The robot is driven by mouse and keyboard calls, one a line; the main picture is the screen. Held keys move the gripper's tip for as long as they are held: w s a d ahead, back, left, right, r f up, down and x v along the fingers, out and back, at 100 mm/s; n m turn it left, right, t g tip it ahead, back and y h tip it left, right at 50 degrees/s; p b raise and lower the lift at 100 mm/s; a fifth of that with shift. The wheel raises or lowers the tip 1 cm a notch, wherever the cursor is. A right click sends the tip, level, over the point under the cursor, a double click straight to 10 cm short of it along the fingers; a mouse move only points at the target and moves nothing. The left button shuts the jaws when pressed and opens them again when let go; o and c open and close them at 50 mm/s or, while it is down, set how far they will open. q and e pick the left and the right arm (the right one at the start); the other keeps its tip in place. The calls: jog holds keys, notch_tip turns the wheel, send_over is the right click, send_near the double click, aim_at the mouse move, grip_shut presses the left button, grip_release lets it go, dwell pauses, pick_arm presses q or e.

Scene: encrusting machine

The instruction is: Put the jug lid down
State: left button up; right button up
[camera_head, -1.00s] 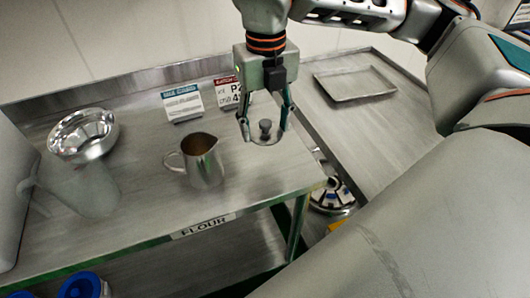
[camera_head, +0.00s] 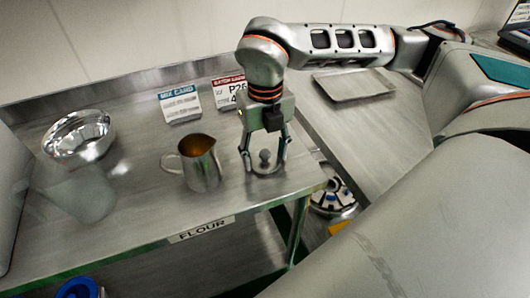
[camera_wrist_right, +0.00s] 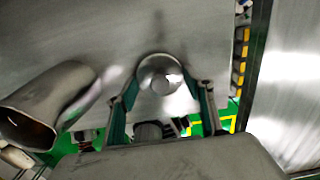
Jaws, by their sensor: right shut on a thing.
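The jug lid (camera_head: 265,168) is a small round metal disc with a grey knob on top. It is between the fingers of my right gripper (camera_head: 264,168), which is shut on it, fingers pointing down. The lid is at or just above the steel table; I cannot tell whether it touches. In the right wrist view the shiny round lid (camera_wrist_right: 160,73) shows between the fingertips. The open metal jug (camera_head: 201,163) stands upright on the table just left of the gripper, its handle to the left. It also shows in the right wrist view (camera_wrist_right: 45,100). My left gripper is not in view.
A metal bowl (camera_head: 78,137) and a pale blurred container-like shape (camera_head: 90,195) are at the left. Two cards, one blue-headed (camera_head: 180,104) and one red-headed (camera_head: 228,92), stand behind. The table's FLOUR-labelled front edge (camera_head: 200,229) is close. A flat tray (camera_head: 352,84) lies at back right.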

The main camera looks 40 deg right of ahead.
aim_at(265, 153)
jog(key=shift+f, duration=0.15)
jog(key=o, duration=0.9)
jog(key=shift+o, duration=0.2)
notch_tip(265, 153, up, 12)
jog(key=p, duration=0.1)
